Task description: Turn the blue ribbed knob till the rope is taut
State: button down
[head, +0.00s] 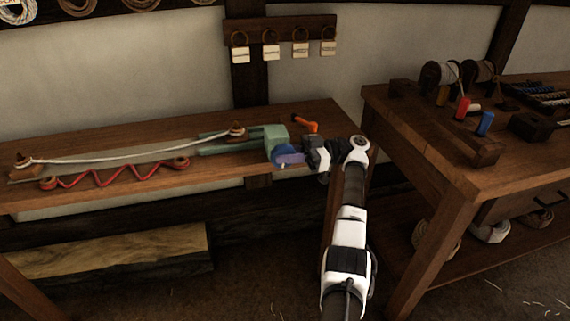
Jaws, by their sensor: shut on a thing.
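The blue ribbed knob (281,154) sits on the right end of a green housing (274,135) on the long bench. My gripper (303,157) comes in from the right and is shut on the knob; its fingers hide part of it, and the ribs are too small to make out. A white rope (130,157) runs from a post at the far left (23,160) to a post beside the housing (237,131). It dips a little in the middle, so it hangs with slight slack.
A red zigzag cord (115,174) lies in front of the white rope. An orange handle (304,124) stands just behind my gripper. A second table (455,155) with spools and coloured pieces stands at the right. Tags (270,52) hang on the wall.

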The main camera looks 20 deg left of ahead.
aim_at(286, 145)
jog(key=shift+d+f+g+y+b, duration=0.1)
jog(key=shift+g+y+b, duration=0.3)
jog(key=shift+y+b, duration=0.2)
jog(key=c, duration=1.2)
grip_release()
jog(key=shift+c, duration=0.2)
notch_tip(286, 145, up, 20)
jog(key=b, duration=0.1)
